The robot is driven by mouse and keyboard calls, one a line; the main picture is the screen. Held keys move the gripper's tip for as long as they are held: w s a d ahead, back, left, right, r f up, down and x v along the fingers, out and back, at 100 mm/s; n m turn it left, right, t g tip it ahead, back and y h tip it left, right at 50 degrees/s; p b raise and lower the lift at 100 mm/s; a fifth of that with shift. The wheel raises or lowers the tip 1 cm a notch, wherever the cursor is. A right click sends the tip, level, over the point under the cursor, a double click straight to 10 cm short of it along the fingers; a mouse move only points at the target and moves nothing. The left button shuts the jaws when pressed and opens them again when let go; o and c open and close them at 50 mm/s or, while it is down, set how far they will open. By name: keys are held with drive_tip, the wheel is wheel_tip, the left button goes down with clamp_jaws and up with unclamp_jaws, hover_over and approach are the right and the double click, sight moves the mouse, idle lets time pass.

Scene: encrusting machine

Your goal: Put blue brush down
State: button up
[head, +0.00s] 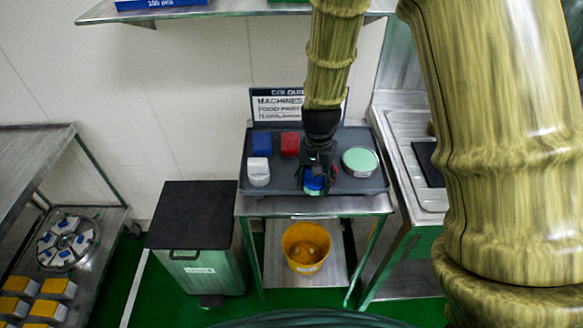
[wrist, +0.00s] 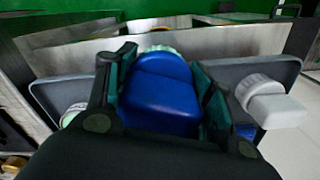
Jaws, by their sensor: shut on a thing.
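The blue brush (head: 313,185) is at the front middle of a dark grey tray (head: 340,191) in the head view. My gripper (head: 317,168) points down over the tray and is shut on the brush. In the wrist view the blue brush (wrist: 160,92) sits between the two fingers (wrist: 157,85), with a pale edge showing at its far end. I cannot tell whether the brush touches the tray, because the gripper hides part of it.
On the tray are a blue block-shaped item (head: 261,143), a red one (head: 290,144), a white one (head: 258,171) and a green round item (head: 360,161). A sign (head: 275,105) stands behind. A yellow bucket (head: 306,247) is below, a bin (head: 197,235) to the left.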

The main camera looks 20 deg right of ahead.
sight(293, 178)
drive_tip(key=w+a+p, duration=0.1)
drive_tip(key=w, duration=0.1)
drive_tip(key=w+a+p, duration=0.1)
drive_tip(key=w, duration=0.2)
drive_tip(key=w+a, duration=0.1)
drive_tip(key=w, duration=0.2)
drive_tip(key=shift+w+a+f+p, duration=0.25)
drive_tip(key=shift+a+f+p, duration=0.05)
drive_tip(key=shift+f+p, duration=1)
drive_tip(key=shift+f, duration=0.9)
drive_tip(key=shift+f, duration=0.15)
drive_tip(key=o, duration=1.3)
drive_tip(key=shift+o, duration=0.2)
drive_tip(key=shift+r, duration=0.2)
wheel_tip(293, 178, up, 12)
drive_tip(key=b, duration=0.4)
